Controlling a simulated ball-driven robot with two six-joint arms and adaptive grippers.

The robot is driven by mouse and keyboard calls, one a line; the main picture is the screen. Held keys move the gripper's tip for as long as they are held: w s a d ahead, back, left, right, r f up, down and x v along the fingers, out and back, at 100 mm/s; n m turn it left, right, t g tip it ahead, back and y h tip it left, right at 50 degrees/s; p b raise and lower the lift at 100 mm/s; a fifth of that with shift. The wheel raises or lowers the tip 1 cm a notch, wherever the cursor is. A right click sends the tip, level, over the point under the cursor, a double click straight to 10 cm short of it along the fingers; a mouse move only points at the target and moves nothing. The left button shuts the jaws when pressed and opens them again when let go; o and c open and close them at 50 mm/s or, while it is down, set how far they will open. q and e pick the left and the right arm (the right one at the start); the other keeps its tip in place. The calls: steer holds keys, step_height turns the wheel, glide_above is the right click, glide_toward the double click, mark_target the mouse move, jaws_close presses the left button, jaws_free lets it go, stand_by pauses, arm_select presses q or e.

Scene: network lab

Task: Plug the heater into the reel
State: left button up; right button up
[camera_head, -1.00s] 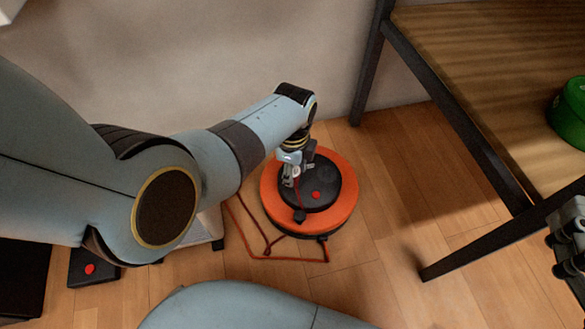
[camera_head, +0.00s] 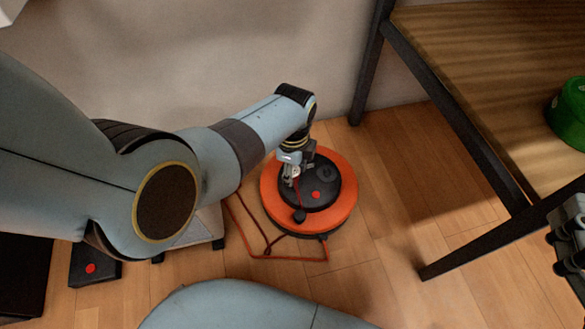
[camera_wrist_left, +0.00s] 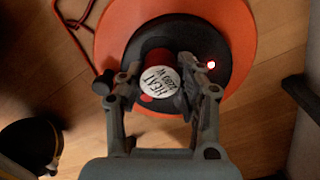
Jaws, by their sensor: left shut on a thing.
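The reel (camera_head: 342,212) lies flat on the wooden floor, an orange disc with a black hub (camera_head: 335,190). In the left wrist view, the reel (camera_wrist_left: 243,40) fills the upper middle, with a lit red spot on its hub. My left gripper (camera_head: 291,178) is over the hub's left part. In the wrist view, my left gripper (camera_wrist_left: 160,88) is shut on a round plug (camera_wrist_left: 160,79) with a white "HEAT 2200 W" label. The fingers and plug hide the plug's underside, so I cannot tell whether it is seated. My right gripper (camera_head: 568,240) shows only partly at the right edge.
A red cord (camera_head: 240,222) runs over the floor left of the reel. A black box with a red button (camera_head: 95,267) stands at lower left. A wooden table (camera_head: 490,60) with dark legs and a green container (camera_head: 570,112) is at right. Floor between reel and table is clear.

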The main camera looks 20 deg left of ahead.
arm_select(q)
steer(key=shift+f+b, duration=0.35)
steer(key=shift+f, duration=0.2)
steer(key=o, duration=1.1)
steer(key=shift+o, duration=0.2)
